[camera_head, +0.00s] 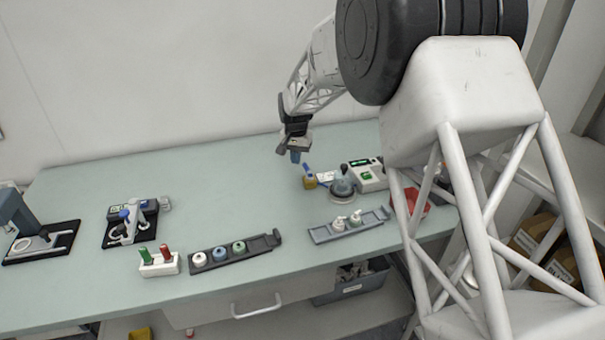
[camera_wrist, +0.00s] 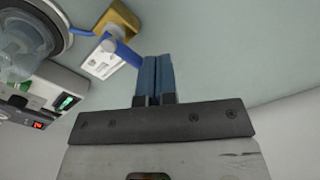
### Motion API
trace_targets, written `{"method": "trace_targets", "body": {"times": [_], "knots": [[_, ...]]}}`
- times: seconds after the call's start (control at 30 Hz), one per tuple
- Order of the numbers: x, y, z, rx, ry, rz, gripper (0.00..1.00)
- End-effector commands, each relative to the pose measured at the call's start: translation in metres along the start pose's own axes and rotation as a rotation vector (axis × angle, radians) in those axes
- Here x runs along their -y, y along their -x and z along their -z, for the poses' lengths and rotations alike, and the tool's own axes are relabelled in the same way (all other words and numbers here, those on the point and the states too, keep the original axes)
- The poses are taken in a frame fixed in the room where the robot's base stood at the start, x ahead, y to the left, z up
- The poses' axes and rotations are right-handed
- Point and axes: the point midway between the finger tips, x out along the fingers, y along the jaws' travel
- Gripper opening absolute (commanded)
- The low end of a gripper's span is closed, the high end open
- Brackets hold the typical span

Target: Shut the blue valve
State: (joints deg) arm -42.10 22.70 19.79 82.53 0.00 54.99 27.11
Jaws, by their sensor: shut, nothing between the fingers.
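The blue valve has a brass-coloured body (camera_head: 309,182) and a blue lever (camera_head: 306,168), on the table left of a domed glass device (camera_head: 342,184). In the wrist view the brass body (camera_wrist: 124,17) is at the top. The blue lever (camera_wrist: 124,52) slants from it down and right, toward my fingers. My gripper (camera_head: 295,157) hangs above the table, a little up and left of the valve in the head view. In the wrist view my blue fingertips (camera_wrist: 155,62) are together and empty, just right of the lever. I cannot tell whether they touch it.
A white label (camera_wrist: 102,58) lies beside the valve. A white instrument box with a green display (camera_head: 368,174) stands right of the dome. A grey tray with white parts (camera_head: 325,233), a tray with round caps (camera_head: 262,244) and a red bowl (camera_head: 411,203) are nearby.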

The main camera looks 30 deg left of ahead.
Motion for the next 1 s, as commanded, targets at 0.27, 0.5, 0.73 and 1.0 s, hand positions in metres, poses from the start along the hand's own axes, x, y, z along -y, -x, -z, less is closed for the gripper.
{"method": "trace_targets", "body": {"times": [0.27, 0.5, 0.73, 1.0], "knots": [[0.000, 0.016, 0.000, 0.000, 0.000, 0.000, 0.00], [0.000, 0.029, 0.000, -0.001, 0.000, 0.000, 0.00], [0.000, 0.043, 0.000, -0.001, 0.000, 0.000, 0.00], [0.000, 0.057, 0.000, -0.002, 0.000, 0.001, 0.00]]}}
